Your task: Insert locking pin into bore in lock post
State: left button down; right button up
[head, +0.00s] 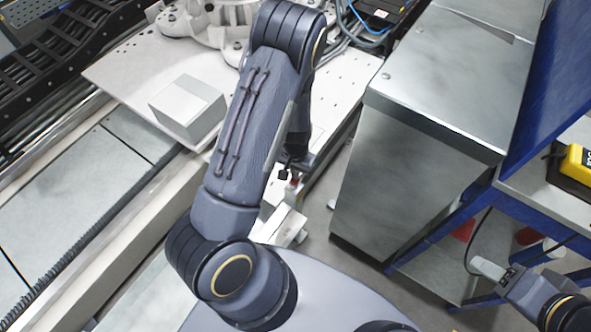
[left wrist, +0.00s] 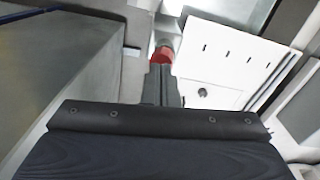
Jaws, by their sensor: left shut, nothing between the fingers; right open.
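My left gripper (head: 291,174) is mostly hidden behind my own arm in the head view. In the left wrist view its two dark fingers (left wrist: 162,70) lie together, shut and empty. A small red part (left wrist: 162,53) with a pale metal piece behind it shows right at the fingertips; I cannot tell whether they touch. I cannot make out for certain which part is the locking pin, the lock post or the bore. My right gripper (head: 488,268) is at the lower right, apart from all this, and open.
A white slotted plate (left wrist: 222,62) stands right of the fingers. A grey metal cabinet (head: 385,180) stands close to the right of the left gripper. A white box (head: 188,108) sits on a pale platform (head: 125,78). A blue-framed cart with a yellow device (head: 577,160) stands far right.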

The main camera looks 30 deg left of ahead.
pick_arm(q)
jog(key=shift+f+b, duration=0.4)
jog(key=shift+f, duration=0.2)
dwell(0.3)
jog(key=shift+r+p, duration=1.3)
jog(key=shift+r, duration=0.3)
notch_tip(320, 180, up, 8)
jog(key=p, duration=0.1)
jog(key=shift+f, duration=0.25)
